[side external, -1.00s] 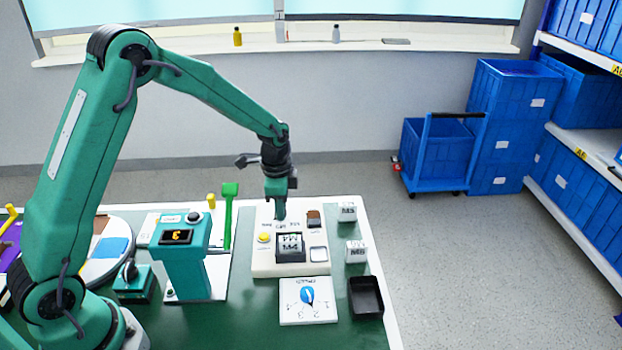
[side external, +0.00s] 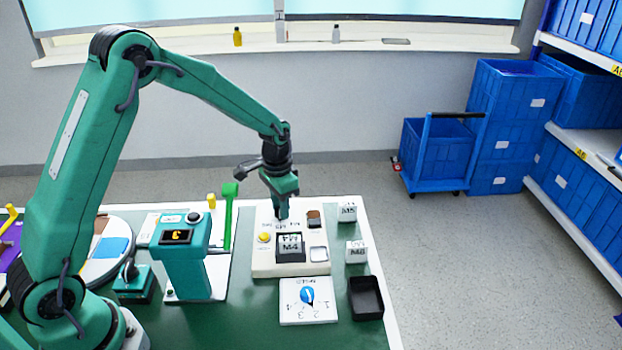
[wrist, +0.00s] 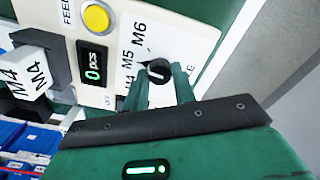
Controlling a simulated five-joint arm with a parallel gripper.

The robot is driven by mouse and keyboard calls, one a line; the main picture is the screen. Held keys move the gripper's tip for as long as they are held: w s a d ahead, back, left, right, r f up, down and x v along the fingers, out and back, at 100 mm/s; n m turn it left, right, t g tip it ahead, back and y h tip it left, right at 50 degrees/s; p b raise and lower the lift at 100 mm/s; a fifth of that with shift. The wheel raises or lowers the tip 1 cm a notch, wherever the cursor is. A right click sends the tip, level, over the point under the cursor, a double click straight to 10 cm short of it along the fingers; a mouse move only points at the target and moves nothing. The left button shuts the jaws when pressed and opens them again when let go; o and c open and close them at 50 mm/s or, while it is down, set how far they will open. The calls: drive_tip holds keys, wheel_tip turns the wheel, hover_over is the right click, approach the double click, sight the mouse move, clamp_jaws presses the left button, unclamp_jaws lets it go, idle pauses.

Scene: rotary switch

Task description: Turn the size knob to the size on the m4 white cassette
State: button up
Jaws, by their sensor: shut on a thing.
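The size knob (wrist: 158,72) is black and sits on the white feeder panel (wrist: 118,20). The labels M6 and M5 show beside it; the lowest label is partly hidden by a finger. A small dark pointer mark at the knob seems to face M5, but I cannot tell its exact setting. My gripper (wrist: 161,84) is shut on the knob, a green finger on each side. In the side view my gripper (side external: 282,214) reaches down to the panel's back and hides the knob. The white M4 cassette (side external: 290,246) sits in the dark holder on the panel; it also shows in the wrist view (wrist: 27,80).
A yellow button (side external: 264,238) and a 0 pcs display (wrist: 92,75) are on the panel. White M5 (side external: 348,212) and another cassette (side external: 356,251) stand to its right. A dial plate with blue pointer (side external: 308,296) and a black tray (side external: 366,298) lie in front.

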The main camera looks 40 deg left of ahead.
drive_tip(key=shift+s+d+n, duration=0.1)
drive_tip(key=shift+n, duration=1)
drive_tip(key=shift+f, duration=0.1)
drive_tip(key=o, duration=1)
drive_tip(key=shift+r, duration=3.95)
